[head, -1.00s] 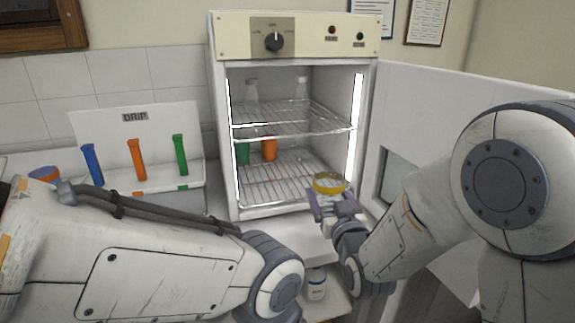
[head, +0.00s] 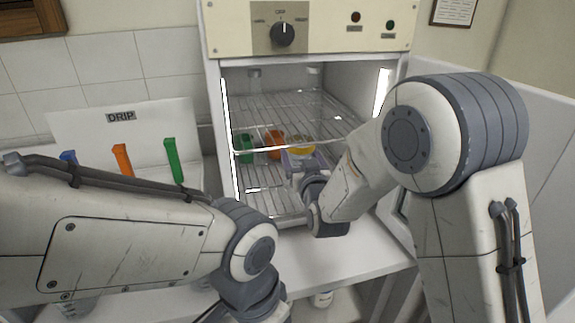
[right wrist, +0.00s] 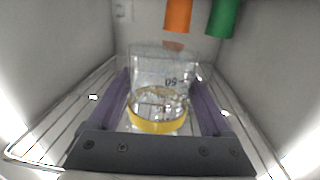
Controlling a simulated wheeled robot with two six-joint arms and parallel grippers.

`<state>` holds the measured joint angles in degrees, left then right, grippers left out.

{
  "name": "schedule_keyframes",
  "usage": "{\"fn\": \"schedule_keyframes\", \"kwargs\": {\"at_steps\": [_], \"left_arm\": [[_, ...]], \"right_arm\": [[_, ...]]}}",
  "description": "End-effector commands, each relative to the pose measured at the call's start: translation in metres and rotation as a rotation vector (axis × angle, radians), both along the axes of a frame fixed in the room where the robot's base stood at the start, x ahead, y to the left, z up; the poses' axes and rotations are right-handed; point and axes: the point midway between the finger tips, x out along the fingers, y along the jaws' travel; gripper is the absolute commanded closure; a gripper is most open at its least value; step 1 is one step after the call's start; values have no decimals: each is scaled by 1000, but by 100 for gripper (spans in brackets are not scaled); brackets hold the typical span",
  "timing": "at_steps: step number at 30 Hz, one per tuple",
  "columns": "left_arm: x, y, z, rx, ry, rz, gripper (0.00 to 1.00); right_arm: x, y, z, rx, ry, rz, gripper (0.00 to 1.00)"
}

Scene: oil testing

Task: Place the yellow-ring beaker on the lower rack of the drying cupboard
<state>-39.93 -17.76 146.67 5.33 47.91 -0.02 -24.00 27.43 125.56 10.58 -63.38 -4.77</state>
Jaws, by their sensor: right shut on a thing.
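The yellow-ring beaker (head: 301,146) is clear glass with a yellow band. My right gripper (head: 298,158) is shut on it, inside the open drying cupboard (head: 212,130). In the right wrist view the beaker (right wrist: 165,70) sits between the two purple fingers of the right gripper (right wrist: 160,105). It is at the level of the lower rack (head: 262,203), below the upper rack (head: 290,112). Whether its base touches the lower rack is hidden by the gripper. My left gripper is out of the head view.
On the lower rack stand a green vessel (head: 244,148) and an orange vessel (head: 274,145), left of the beaker; both show in the right wrist view. The lower rack's front left is clear. A drip stand (head: 120,150) is at left.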

Motion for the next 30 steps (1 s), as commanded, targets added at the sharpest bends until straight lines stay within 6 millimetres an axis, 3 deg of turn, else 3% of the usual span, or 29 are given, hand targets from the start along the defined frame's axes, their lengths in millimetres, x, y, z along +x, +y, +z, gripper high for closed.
{"fn": "schedule_keyframes", "kwargs": {"at_steps": [1, 3, 11, 18, 30], "left_arm": [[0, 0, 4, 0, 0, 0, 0], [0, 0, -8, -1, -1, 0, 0], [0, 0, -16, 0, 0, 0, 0], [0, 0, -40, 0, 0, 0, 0], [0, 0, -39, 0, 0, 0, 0]], "right_arm": [[3, -2, 2, 0, -1, -6, 76], [3, -4, -15, -1, 2, -8, 76], [3, -5, -30, 0, 0, -9, 76], [3, -9, -70, 0, 1, -15, 76], [4, -11, -73, 0, -1, -18, 76]]}}
